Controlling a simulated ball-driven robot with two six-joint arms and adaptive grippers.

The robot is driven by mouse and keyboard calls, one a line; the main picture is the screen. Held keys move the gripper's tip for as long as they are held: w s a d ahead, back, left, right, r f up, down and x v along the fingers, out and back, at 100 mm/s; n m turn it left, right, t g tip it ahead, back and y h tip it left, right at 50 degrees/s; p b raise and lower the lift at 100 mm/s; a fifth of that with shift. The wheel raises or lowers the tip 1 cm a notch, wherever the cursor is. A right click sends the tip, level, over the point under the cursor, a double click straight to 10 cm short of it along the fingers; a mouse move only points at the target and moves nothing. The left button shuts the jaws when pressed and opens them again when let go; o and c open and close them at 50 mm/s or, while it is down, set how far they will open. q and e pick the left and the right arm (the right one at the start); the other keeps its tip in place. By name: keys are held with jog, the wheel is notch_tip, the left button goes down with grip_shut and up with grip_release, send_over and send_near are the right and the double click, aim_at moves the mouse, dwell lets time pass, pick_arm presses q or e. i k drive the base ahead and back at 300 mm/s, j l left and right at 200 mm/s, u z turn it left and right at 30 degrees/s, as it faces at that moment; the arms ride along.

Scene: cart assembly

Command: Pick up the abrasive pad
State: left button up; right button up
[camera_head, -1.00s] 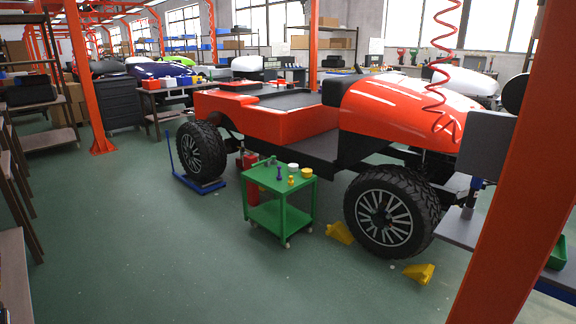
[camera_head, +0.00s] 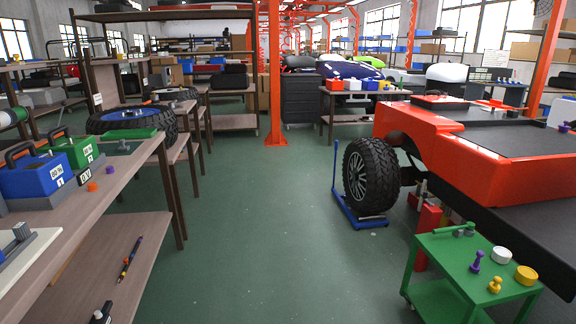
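A green cart (camera_head: 440,262) stands at the lower right, beside the red car. On its top lie a white round piece (camera_head: 502,254), a yellow round piece (camera_head: 526,275), a purple knob-shaped piece (camera_head: 477,263), a small yellow piece (camera_head: 495,285) and a green tool-like item (camera_head: 456,231). I cannot tell which, if any, is the abrasive pad. Neither of my grippers shows in the head view.
The red car (camera_head: 450,165) fills the right side, its wheel (camera_head: 371,174) by a blue floor stand (camera_head: 356,218). A wooden bench (camera_head: 120,178) on the left holds a blue box (camera_head: 38,177) and a green box (camera_head: 78,152). Green floor (camera_head: 265,230) between is clear.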

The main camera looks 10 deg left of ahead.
aim_at(122, 149)
jog(key=i+j+u, duration=0.1)
jog(key=i+u, duration=0.25)
jog(key=i, duration=0.15)
jog(key=i+u, duration=0.35)
jog(key=i, duration=0.15)
jog(key=i+l+u, duration=0.3)
jog(key=i, duration=0.2)
jog(key=i+j, duration=0.05)
jog(key=j, duration=0.05)
